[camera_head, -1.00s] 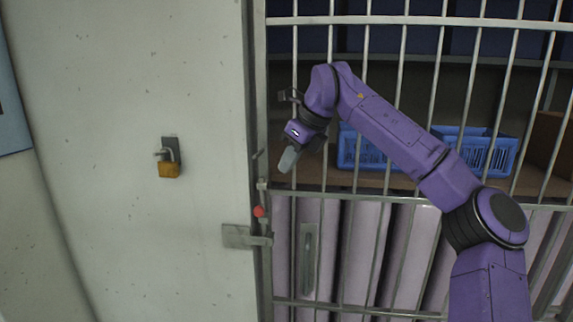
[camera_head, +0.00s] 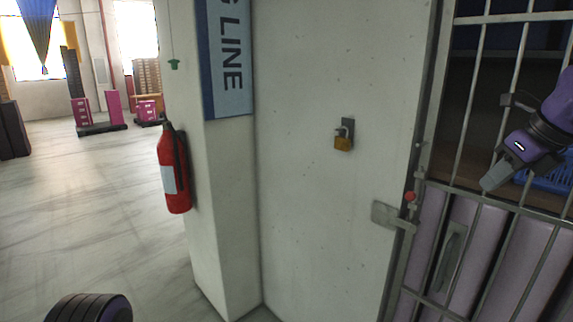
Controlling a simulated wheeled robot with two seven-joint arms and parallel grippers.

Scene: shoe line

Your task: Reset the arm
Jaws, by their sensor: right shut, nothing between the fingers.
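My right arm is purple and comes in at the right edge. Its gripper (camera_head: 494,178) is shut and empty, in front of the metal bars of the gate (camera_head: 475,190), pointing down and to the left. My left gripper is not in view.
A brass padlock (camera_head: 343,143) hangs on the pale wall (camera_head: 310,220) left of the gate. A red fire extinguisher (camera_head: 174,170) hangs on the pillar. A blue crate (camera_head: 550,178) sits behind the bars. Open floor (camera_head: 110,200) lies to the left.

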